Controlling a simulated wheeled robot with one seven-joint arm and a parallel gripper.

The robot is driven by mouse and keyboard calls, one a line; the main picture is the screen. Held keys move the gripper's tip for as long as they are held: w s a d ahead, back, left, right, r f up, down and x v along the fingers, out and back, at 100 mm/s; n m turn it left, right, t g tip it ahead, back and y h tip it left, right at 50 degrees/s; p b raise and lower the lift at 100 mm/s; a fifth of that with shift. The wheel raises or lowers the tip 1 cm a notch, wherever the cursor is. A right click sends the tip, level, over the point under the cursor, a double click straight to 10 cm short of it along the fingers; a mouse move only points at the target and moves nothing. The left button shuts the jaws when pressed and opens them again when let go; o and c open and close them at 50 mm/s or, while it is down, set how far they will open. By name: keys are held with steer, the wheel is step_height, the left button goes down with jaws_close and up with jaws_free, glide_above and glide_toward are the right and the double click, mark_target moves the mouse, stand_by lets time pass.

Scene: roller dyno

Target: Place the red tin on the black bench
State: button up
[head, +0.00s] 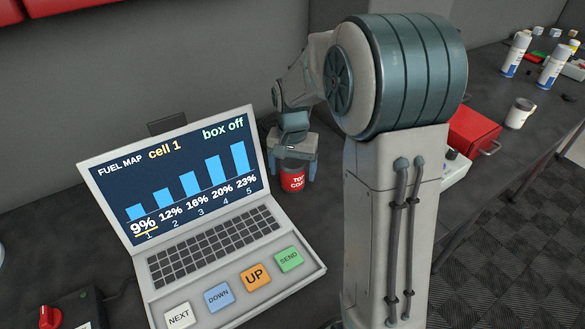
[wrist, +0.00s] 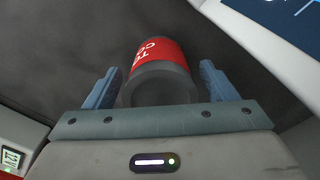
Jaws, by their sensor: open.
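The red tin (head: 292,180) stands on the dark bench (head: 60,215) behind the right edge of the laptop in the head view. My gripper (head: 296,167) is over it, with the fingers on either side. In the wrist view the tin (wrist: 158,62) shows a red label with white letters and a dark grey end. It lies between the two blue fingers of my gripper (wrist: 155,88), with a gap on each side. The jaws are open. My gripper hides the tin's top in the head view.
A laptop (head: 215,245) showing a fuel map stands close in front of the tin. A red box (head: 474,133), a white mug (head: 519,113) and spray cans (head: 553,66) are on the right. A black box with a red knob (head: 50,316) is at the lower left.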

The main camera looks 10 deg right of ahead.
step_height(320, 180, up, 11)
steer(key=shift+r, duration=0.3)
steer(key=shift+s+r, duration=0.2)
steer(key=shift+s, duration=0.1)
steer(key=s+f+n+t, duration=0.1)
steer(key=s+f+n, duration=0.1)
steer(key=s, duration=0.8)
steer(key=s+f+n+t, duration=0.2)
steer(key=s+n, duration=0.1)
steer(key=s, duration=0.7)
steer(key=shift+s+d+f, duration=0.15)
steer(key=shift+d, duration=0.1)
